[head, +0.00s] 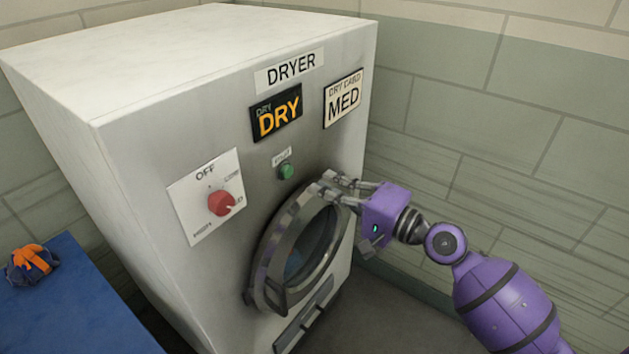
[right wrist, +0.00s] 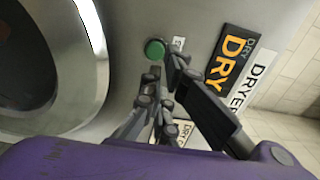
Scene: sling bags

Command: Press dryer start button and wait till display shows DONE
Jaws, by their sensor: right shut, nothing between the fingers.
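The grey dryer (head: 150,120) stands against the tiled wall, marked DRYER. Its black display (head: 277,113) reads DRY in orange; the same display shows in the right wrist view (right wrist: 233,62). The green start button (head: 286,172) sits below the display and above the round door; it also shows in the right wrist view (right wrist: 155,50). My right gripper (head: 326,184) is shut and empty, to the right of the button in the head view. In the right wrist view its fingertips (right wrist: 166,75) appear just short of the button; contact is not evident. My left gripper is out of view.
The round glass door (head: 305,250) is closed below my right gripper. A red knob (head: 221,203) is on the dryer's left panel, and a MED card (head: 343,98) is at upper right. A blue table (head: 70,305) holds an orange and dark bundle (head: 32,264).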

